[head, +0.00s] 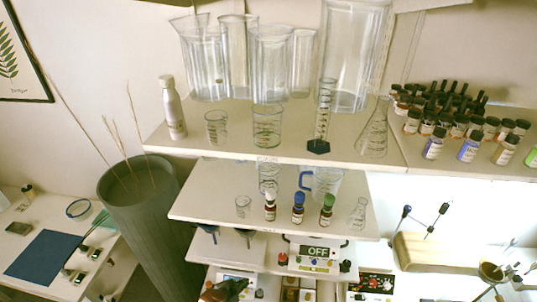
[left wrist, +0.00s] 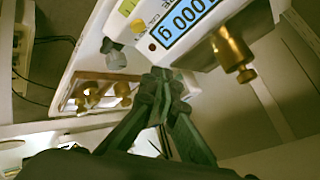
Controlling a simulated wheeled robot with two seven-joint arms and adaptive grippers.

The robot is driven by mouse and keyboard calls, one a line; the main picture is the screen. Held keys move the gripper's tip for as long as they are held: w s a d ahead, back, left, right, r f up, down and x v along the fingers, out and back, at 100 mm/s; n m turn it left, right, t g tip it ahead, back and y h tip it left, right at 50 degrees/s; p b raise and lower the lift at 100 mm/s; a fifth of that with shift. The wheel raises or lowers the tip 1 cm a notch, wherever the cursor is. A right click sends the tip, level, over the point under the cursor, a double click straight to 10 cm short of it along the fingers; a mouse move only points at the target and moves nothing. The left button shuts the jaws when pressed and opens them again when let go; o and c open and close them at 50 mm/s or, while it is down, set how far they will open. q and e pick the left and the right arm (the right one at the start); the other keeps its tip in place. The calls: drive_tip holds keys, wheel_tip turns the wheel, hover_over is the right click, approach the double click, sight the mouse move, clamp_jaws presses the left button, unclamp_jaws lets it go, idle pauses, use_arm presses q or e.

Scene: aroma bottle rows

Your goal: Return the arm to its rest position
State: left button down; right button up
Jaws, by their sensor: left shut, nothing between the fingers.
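My left gripper (head: 226,290) shows at the bottom edge of the head view, low in front of the lower shelves, and most of its arm is out of the picture. In the left wrist view its fingers (left wrist: 163,82) are closed together with nothing between them. The fingertips appear close to a white scale (left wrist: 150,14) with a lit blue display. Whether they touch it cannot be told. My right gripper does not show in either view.
Three small bottles with white, blue (head: 298,208) and green caps stand on the middle shelf (head: 205,206). The top shelf (head: 230,146) holds glassware and rows of aroma bottles. A tall grey bin (head: 150,225) stands at left.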

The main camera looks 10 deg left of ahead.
use_arm(q)
drive_tip(key=s+a+r+n+g+y, duration=0.2)
drive_tip(key=s+a+r+n, duration=0.35)
drive_tip(key=s, duration=0.55)
drive_tip(key=s+a+r+n+g+y, duration=0.1)
drive_tip(key=s+a+r+n, duration=0.5)
drive_tip(key=s, duration=0.5)
drive_tip(key=s+a+r+n+g+y, duration=0.2)
drive_tip(key=s+a+r+n, duration=0.15)
drive_tip(key=s+a, duration=0.55)
drive_tip(key=s+d+f+m+b, duration=0.1)
drive_tip(key=s+d+f+b, duration=0.15)
drive_tip(key=f, duration=1.45)
drive_tip(key=s+d+f+m+b, duration=0.1)
drive_tip(key=f+b, duration=0.3)
drive_tip(key=f, duration=1.3)
drive_tip(key=s+f+g+b, duration=0.1)
drive_tip(key=s+f+b, duration=0.2)
drive_tip(key=s+f, duration=0.7)
drive_tip(key=s+f+g+b, duration=0.1)
drive_tip(key=s+f+b, duration=0.2)
drive_tip(key=s+f, duration=0.7)
wheel_tip(320, 180, down, 6)
drive_tip(key=shift+f+h+b, duration=0.1)
drive_tip(key=shift+h+b, duration=0.25)
drive_tip(key=shift+h, duration=0.05)
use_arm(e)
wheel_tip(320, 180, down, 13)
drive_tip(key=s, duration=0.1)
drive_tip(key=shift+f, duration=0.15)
